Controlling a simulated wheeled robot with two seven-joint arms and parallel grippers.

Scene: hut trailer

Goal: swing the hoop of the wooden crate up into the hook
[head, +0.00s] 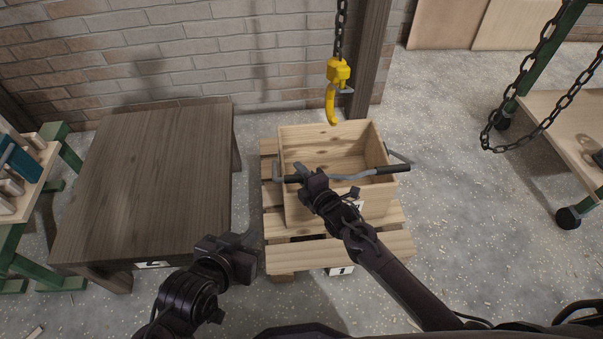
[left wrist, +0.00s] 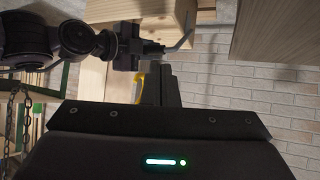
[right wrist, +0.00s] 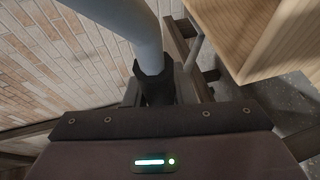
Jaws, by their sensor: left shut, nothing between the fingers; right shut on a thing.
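The wooden crate (head: 325,150) stands open and empty on a pallet. Its grey hoop (head: 350,177) lies low across the crate's near side, with black grips near its ends. My right gripper (head: 297,179) is shut on the hoop at its left black grip (right wrist: 155,85); the grey tube (right wrist: 130,25) runs out above it in the right wrist view. The yellow hook (head: 332,98) hangs on a chain above the crate's back edge, apart from the hoop. My left gripper (head: 250,241) is shut and empty, left of and nearer than the crate; its fingers show in the left wrist view (left wrist: 160,85).
A dark wooden table (head: 150,180) stands left of the pallet (head: 385,245). A wooden post (head: 368,60) and brick wall (head: 200,50) are behind. A chained green-framed rack (head: 565,110) stands at the right. Floor between the pallet and rack is clear.

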